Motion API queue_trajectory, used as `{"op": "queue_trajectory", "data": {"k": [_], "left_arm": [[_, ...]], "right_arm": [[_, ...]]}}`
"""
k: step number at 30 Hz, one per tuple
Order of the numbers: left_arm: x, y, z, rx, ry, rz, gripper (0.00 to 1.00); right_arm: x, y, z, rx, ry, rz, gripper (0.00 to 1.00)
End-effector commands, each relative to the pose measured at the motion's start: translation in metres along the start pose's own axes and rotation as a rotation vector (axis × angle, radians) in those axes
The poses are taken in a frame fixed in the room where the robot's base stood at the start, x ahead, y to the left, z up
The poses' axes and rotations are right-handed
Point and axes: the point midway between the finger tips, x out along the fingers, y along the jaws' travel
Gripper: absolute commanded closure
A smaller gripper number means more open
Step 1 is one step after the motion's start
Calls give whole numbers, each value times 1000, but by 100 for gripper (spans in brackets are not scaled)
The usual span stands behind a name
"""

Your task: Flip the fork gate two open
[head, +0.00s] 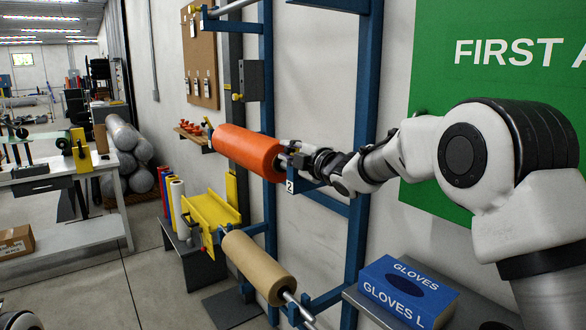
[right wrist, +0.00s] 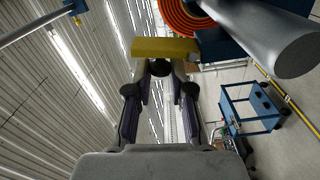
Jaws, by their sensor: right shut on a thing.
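In the head view, a blue fork with a white "2" label (head: 290,186) carries the shaft end of an orange roll (head: 248,152). My right gripper (head: 294,160) is at this fork, beside the roll's right end. In the right wrist view, the yellow fork gate (right wrist: 165,48) lies across my right fingertips (right wrist: 160,66), and the gripper is shut on it. The silver shaft (right wrist: 270,42) and the orange roll's end (right wrist: 186,17) show just beyond and to the right. The gate is hidden behind the gripper in the head view. My left gripper is not in view.
A tan roll (head: 258,266) sits on lower forks, close to a yellow trough (head: 208,212). Blue rack posts (head: 361,150) stand against the wall behind my right gripper. A blue gloves box (head: 405,292) is on a shelf below my right arm.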

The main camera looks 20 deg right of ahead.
Motion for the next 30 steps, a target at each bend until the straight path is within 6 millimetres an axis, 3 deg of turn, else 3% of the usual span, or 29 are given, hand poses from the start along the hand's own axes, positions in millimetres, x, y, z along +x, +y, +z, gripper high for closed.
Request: {"op": "queue_trajectory", "data": {"k": [1,12,21,30], "left_arm": [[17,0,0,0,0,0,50],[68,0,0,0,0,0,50],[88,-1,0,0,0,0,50],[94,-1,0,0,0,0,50]], "right_arm": [[0,-9,-1,-47,2,3,100],[0,-18,-7,-376,1,2,100],[0,-21,-9,-537,1,-1,100],[0,-21,-10,-595,0,-2,100]]}}
